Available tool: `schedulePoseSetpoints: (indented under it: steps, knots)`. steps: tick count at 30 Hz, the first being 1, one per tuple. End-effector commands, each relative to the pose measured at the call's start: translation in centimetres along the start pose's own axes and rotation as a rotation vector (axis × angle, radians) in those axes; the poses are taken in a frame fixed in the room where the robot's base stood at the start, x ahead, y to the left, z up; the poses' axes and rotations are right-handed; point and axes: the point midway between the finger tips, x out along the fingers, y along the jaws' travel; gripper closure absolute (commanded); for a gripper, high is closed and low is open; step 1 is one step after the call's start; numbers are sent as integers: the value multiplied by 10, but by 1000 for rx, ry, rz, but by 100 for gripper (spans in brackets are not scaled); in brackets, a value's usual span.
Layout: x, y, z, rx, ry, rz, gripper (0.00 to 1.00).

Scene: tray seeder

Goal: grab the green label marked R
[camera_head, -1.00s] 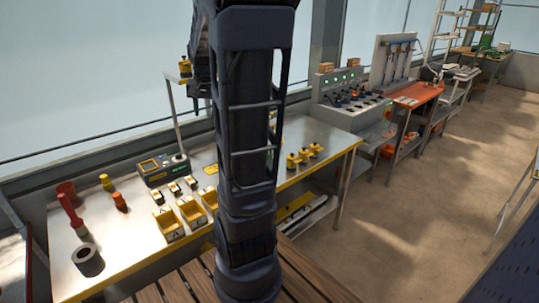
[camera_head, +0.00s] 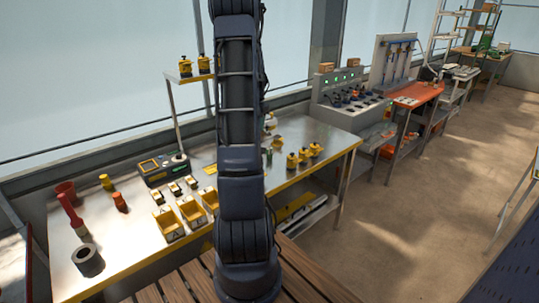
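Several small pieces with pale tops lie in a row behind the yellow trays on the metal bench: a left one (camera_head: 158,197), a middle one (camera_head: 174,188) and a right one (camera_head: 191,181). They are too small to read a letter, so I cannot tell which is the green label marked R. My arm rises through the middle of the view and hides part of the bench. My gripper is not in view.
Yellow trays (camera_head: 168,224) stand at the bench front. A control box (camera_head: 162,168) is behind the small pieces. Yellow knobbed pieces (camera_head: 304,156) stand right of my arm.

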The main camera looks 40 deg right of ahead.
Motion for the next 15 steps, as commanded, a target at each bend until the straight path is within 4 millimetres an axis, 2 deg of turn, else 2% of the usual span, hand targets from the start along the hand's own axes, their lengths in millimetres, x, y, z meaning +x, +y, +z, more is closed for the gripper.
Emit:
schedulePoseSetpoints:
  steps: [1, 6, 10, 15]
  knots:
    - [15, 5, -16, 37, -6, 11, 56]
    - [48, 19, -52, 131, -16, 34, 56]
    - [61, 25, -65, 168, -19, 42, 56]
    - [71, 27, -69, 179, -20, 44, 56]
